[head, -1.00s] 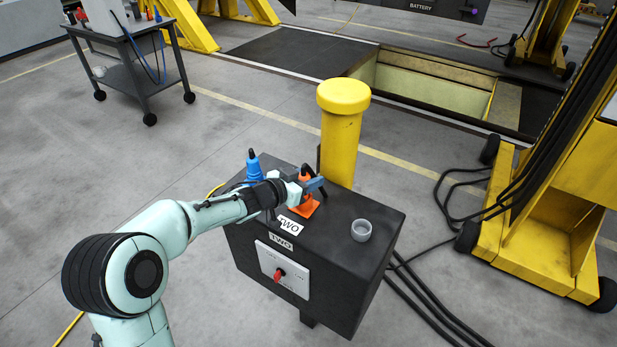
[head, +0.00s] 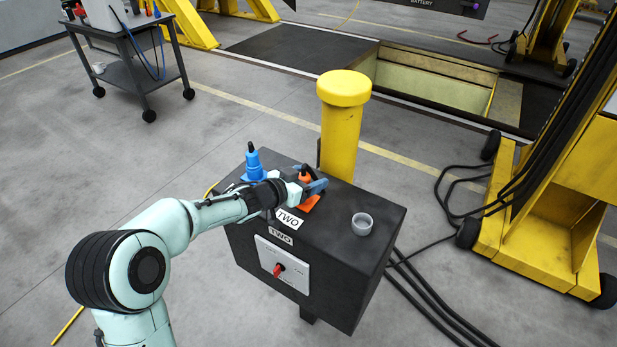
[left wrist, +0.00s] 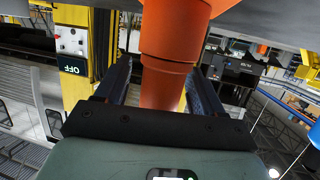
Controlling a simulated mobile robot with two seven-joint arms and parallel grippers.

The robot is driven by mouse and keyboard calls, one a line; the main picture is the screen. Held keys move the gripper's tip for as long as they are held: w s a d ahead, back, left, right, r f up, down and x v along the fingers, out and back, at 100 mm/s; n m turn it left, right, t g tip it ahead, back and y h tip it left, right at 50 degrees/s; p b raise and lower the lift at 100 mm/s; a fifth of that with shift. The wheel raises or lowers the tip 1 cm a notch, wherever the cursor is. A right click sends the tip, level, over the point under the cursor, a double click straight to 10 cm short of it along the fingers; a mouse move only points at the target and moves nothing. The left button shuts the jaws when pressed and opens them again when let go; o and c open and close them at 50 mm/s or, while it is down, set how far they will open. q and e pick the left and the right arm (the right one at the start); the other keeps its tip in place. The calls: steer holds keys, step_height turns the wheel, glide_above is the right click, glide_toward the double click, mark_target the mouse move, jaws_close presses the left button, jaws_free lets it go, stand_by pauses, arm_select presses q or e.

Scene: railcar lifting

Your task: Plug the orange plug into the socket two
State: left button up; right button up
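The orange plug (head: 305,178) stands upright at the orange socket base (head: 308,203) on top of the black box, just behind the white TWO label (head: 288,220). I see no clear gap between plug and socket, but the gripper partly hides the joint. My left gripper (head: 314,188) is around the plug with its blue fingers spread. In the left wrist view the plug (left wrist: 168,85) is between the fingers, with gaps on both sides, so the left gripper (left wrist: 160,85) is open. My right gripper is not in view.
A blue plug (head: 253,165) stands on the box (head: 350,280) to the left. A grey round cup-like piece (head: 362,224) is at its right. A yellow post (head: 341,130) rises close behind. Cables (head: 425,300) lie on the floor at right.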

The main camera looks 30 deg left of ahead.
arm_select(q)
steer(key=p+v, duration=0.1)
steer(key=v, duration=1.2)
steer(key=shift+s, duration=0.2)
steer(key=shift+r, duration=0.1)
